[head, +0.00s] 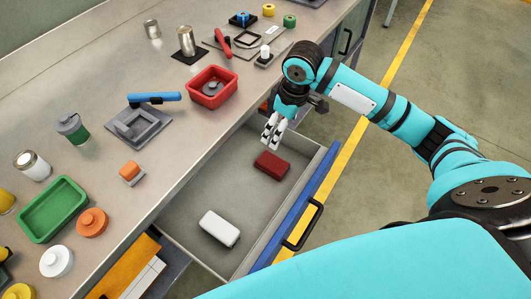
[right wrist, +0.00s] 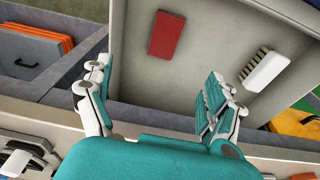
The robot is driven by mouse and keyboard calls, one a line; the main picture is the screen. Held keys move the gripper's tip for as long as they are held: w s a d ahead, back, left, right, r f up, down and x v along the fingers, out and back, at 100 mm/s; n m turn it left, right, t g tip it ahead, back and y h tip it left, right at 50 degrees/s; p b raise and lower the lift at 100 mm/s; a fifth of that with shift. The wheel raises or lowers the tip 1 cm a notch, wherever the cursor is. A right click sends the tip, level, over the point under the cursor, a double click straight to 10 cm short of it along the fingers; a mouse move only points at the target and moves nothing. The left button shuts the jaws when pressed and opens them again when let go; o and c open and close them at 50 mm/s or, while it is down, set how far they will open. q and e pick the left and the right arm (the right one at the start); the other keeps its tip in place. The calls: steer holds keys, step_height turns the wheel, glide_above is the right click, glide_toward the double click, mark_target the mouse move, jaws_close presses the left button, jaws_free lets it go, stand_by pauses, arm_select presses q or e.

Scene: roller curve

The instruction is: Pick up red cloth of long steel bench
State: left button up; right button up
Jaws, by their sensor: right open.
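The red cloth (head: 271,164) is a flat dark red block lying in the open drawer of the steel bench, towards its far end. In the right wrist view, the red cloth (right wrist: 166,35) lies on the drawer floor beyond the fingers. My right gripper (head: 271,131) is over the far end of the drawer, apart from the cloth. Its fingers are spread and empty in the right wrist view (right wrist: 155,88). My left gripper is not in view.
A white brush (head: 219,229) lies in the drawer's near part. The drawer has raised walls and a blue front with a black handle (head: 303,225). The bench top (head: 165,165) holds a red bin (head: 212,88), a green tray (head: 52,209) and several small parts.

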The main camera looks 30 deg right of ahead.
glide_above(272, 163)
steer(key=f, duration=0.9)
steer(key=shift+s+d+f, duration=0.1)
steer(key=shift+s+d, duration=0.15)
steer(key=shift+d, duration=0.15)
steer(key=shift+w+a+f, duration=0.1)
steer(key=shift+w+f, duration=0.1)
steer(key=shift+f, duration=1.3)
step_height(272, 163, down, 4)
steer(key=shift+a+r, duration=0.1)
steer(key=shift+r, duration=0.05)
steer(key=shift+f, duration=0.55)
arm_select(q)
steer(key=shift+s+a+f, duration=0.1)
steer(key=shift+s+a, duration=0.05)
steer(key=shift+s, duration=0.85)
arm_select(e)
steer(key=c, duration=1.2)
